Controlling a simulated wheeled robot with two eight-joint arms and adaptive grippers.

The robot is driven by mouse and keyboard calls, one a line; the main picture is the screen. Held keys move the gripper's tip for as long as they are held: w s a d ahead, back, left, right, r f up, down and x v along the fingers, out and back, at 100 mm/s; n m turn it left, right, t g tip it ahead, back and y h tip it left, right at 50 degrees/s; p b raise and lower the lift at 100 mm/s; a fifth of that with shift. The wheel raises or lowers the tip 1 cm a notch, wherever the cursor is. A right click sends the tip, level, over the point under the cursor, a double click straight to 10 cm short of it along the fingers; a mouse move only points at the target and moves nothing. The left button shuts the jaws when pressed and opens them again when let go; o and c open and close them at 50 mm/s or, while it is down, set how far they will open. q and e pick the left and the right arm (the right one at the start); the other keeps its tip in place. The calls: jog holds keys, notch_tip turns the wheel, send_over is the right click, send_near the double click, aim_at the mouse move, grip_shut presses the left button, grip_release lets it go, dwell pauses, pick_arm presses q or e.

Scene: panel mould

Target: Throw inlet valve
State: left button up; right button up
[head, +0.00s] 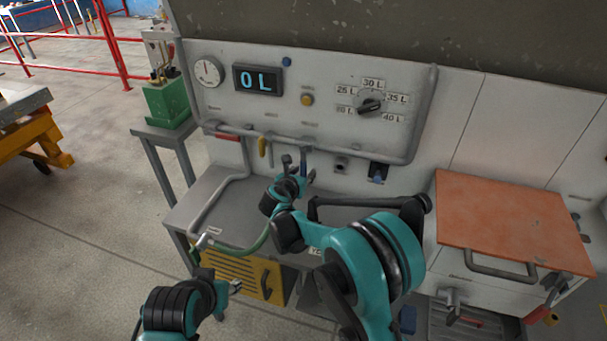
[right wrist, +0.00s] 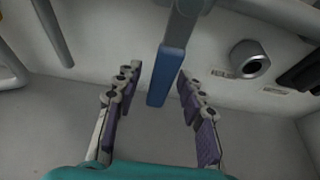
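A lever with a blue grip (right wrist: 166,76) hangs down from a grey pipe fitting in the right wrist view. My right gripper (right wrist: 157,88) is open, with one finger on each side of the blue grip and a visible gap to both. In the head view my right gripper (head: 297,172) is at the panel below the long pipe, and it partly hides the blue lever. A yellow lever (head: 262,146) and a red lever (head: 228,136) are left of it. Which lever is the inlet valve is not labelled legibly. My left gripper (head: 232,287) is low at the left; its fingers are unclear.
The display (head: 258,80) reads 0 L. A selector knob (head: 370,104) sits among litre marks. An orange lid (head: 512,222) with a grey handle is at right. A green hose (head: 243,247) and a yellow vented panel (head: 243,276) are below. A round port (right wrist: 249,60) is right of the lever.

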grip_shut()
jog(key=shift+s+d, duration=0.1)
jog(key=shift+s+d+r+n+h, duration=0.25)
jog(key=shift+d+n+h, duration=0.3)
jog(key=shift+d+n, duration=0.25)
jog(key=shift+s+d+r+n+h, duration=0.25)
jog(key=shift+d+n+h, duration=0.25)
jog(key=shift+d+n, duration=0.25)
jog(key=shift+s+d+r+n+h, duration=0.2)
jog(key=shift+d+r+n+h, duration=0.1)
jog(key=shift+d+n+h, duration=0.45)
jog(key=shift+g, duration=0.3)
